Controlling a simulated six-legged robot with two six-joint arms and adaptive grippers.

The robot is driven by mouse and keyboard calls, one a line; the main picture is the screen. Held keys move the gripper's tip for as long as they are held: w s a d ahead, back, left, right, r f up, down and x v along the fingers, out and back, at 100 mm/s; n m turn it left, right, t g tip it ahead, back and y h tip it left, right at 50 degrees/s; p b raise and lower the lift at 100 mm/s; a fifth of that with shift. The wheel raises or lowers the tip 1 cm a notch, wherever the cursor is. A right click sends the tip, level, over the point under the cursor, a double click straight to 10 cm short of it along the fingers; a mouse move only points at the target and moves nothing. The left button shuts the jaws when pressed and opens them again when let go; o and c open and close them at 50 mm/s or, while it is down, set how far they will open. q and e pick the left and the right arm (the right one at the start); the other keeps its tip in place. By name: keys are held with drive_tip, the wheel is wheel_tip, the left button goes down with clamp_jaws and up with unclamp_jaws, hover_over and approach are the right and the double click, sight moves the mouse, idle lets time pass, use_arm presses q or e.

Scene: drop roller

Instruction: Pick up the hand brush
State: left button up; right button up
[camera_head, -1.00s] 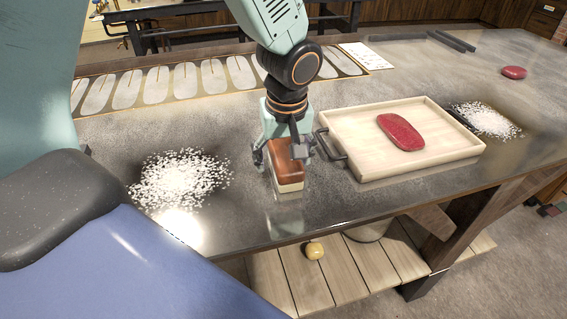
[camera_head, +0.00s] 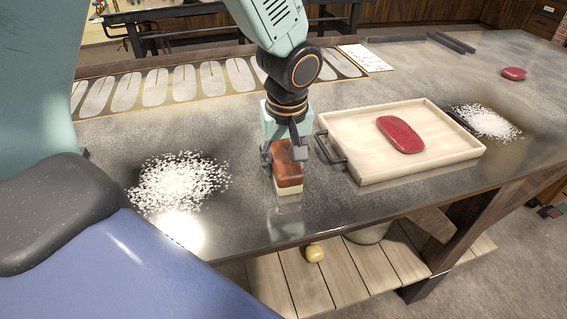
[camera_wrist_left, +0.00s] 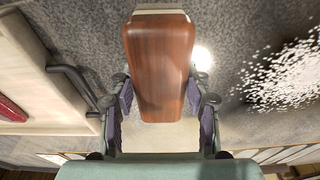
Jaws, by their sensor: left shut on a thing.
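The hand brush (camera_head: 288,176) has a brown wooden body above a pale lower part. It is on or just above the dark counter, left of the tray; I cannot tell if it touches. My left gripper (camera_head: 284,152) comes down over it from above and is shut on the brush's sides. In the left wrist view the brush (camera_wrist_left: 160,65) runs up between the two fingers of my left gripper (camera_wrist_left: 160,100), which press near its lower half. My right gripper is not in view.
A wooden tray (camera_head: 350,130) with a dark handle holds a red object (camera_head: 400,134). White flakes lie in piles left (camera_head: 180,185) and right (camera_head: 487,121). Another red object (camera_head: 514,73) lies far right. A yellow object (camera_head: 315,253) sits on the slatted shelf below.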

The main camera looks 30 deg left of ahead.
sight(283, 155)
use_arm(q)
wheel_tip(283, 155, up, 10)
drive_tip(key=shift+s+f+p, duration=0.1)
drive_tip(key=shift+f+p, duration=0.15)
drive_tip(key=shift+p, duration=0.7)
drive_tip(key=shift+r, duration=0.2)
drive_tip(key=o, duration=0.6)
drive_tip(key=c, duration=0.4)
drive_tip(key=shift+f, duration=0.1)
